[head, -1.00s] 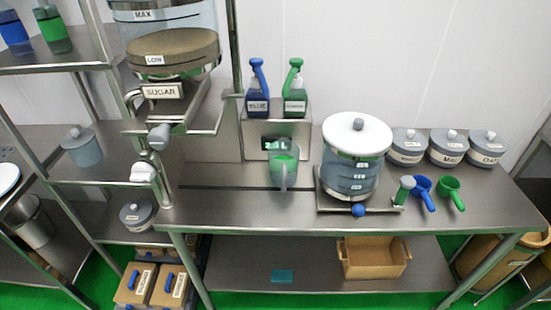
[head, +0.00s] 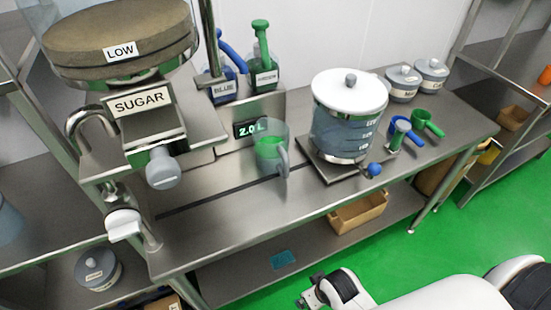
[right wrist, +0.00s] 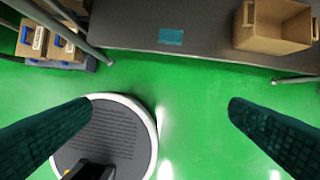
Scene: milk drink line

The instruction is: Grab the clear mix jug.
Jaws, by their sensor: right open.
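The clear mix jug (head: 268,139) stands upright on the steel table, below the small 2.0 L display (head: 250,128). It is see-through with green showing in it, and its handle faces the front. My right gripper (head: 315,292) shows at the bottom of the head view, low in front of the table and well apart from the jug. In the right wrist view my right gripper (right wrist: 165,112) has its two dark fingers wide apart with nothing between them. The jug does not show in that view. My left gripper is not in view.
The sugar dispenser (head: 139,102) overhangs the table at left. A white-lidded tank (head: 345,125) stands right of the jug, with blue (head: 404,130) and green (head: 428,123) scoops beyond. Blue and green pump bottles (head: 264,72) stand behind. The table front before the jug is clear.

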